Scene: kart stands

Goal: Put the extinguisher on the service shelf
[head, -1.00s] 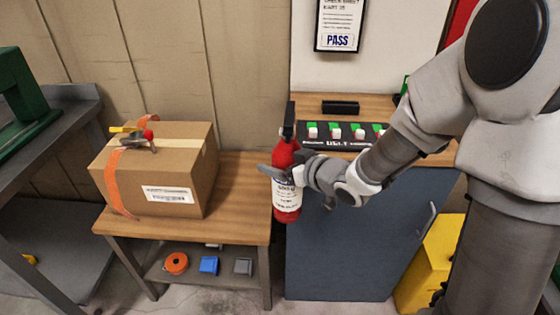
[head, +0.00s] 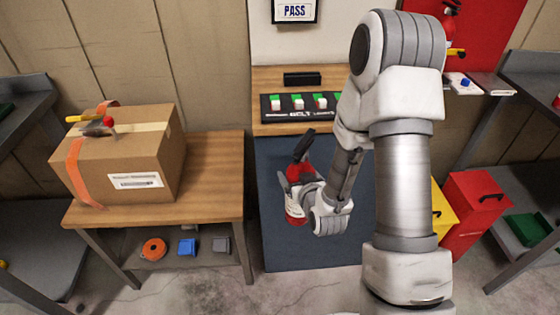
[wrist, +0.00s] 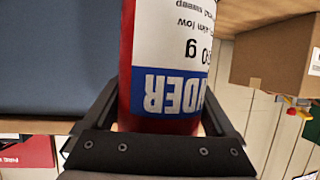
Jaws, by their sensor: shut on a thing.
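The red extinguisher (head: 294,207) with a white label and black top is held in the air in front of the blue cabinet (head: 270,240), slightly tilted. My gripper (head: 293,187) is shut around its body. In the wrist view the extinguisher (wrist: 165,120) fills the middle, its label upside down, between the two dark fingers (wrist: 160,140). No shelf is marked as the service shelf. A grey shelf (head: 490,88) with papers shows at the back right by a red panel, and a low shelf (head: 215,262) is under the wooden bench.
A cardboard box (head: 120,165) with tools on top stands on the wooden bench (head: 215,180). The counter (head: 260,85) carries a switch panel (head: 310,103). Yellow (head: 443,215) and red boxes (head: 475,215) stand right of the cabinet. Another red extinguisher-like object (head: 450,18) shows at top right.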

